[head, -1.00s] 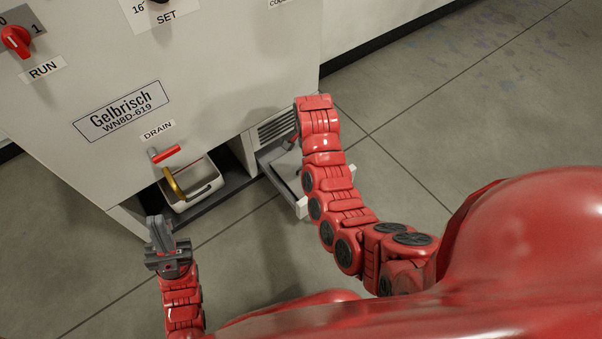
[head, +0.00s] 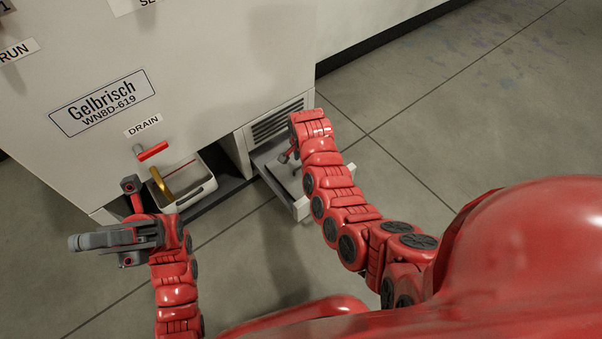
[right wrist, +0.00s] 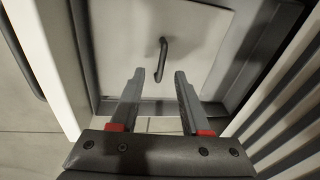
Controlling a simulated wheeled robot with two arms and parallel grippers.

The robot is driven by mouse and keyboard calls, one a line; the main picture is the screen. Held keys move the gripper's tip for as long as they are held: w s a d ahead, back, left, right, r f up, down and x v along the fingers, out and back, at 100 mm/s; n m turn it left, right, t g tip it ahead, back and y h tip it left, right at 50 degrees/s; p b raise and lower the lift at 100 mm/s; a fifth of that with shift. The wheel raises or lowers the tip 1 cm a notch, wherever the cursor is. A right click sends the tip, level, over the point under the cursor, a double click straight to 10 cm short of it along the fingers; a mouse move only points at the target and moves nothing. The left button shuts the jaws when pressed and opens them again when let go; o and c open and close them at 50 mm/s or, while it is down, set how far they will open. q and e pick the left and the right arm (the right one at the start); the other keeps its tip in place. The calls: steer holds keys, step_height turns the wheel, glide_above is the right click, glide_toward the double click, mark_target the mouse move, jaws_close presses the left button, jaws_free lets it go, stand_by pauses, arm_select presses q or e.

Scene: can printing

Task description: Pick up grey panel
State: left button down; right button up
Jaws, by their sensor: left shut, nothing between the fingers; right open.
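The grey panel (right wrist: 190,40) lies flat below my right gripper in the right wrist view. A dark curved handle (right wrist: 162,58) stands near its middle. My right gripper (right wrist: 160,76) is open, with its fingertips close to the handle, one to each side of it in the picture; I see no contact. In the head view, my right gripper (head: 286,156) is small and partly hidden by its own arm, low beside the machine's vent opening. My left gripper (head: 78,243) is shut and empty, pointing left in front of the machine.
The white machine (head: 215,60) fills the upper left. A vent grille (head: 278,122) is close to my right gripper; slats (right wrist: 290,110) show at right in the wrist view. A white drain container (head: 196,192) sits under the red drain handle (head: 152,151). Floor at right is clear.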

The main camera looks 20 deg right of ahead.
mark_target(301, 169)
steer(key=shift+w+f+b, duration=0.15)
steer(key=shift+f+b, duration=0.45)
steer(key=shift+f, duration=0.3)
steer(key=shift+w+f+b, duration=0.2)
steer(key=shift+f+b, duration=0.5)
steer(key=shift+f, duration=0.3)
arm_select(q)
steer(key=s+a+r+m+t+y, duration=0.2)
steer(key=s+a+m+t+y, duration=0.5)
steer(key=s+m+t+y, duration=0.2)
steer(key=shift+s+a+r+t+y, duration=0.15)
steer(key=shift+s+a+t+y, duration=0.2)
steer(key=shift+s+t+y, duration=0.5)
steer(key=shift+w, duration=0.15)
arm_select(e)
jaws_close()
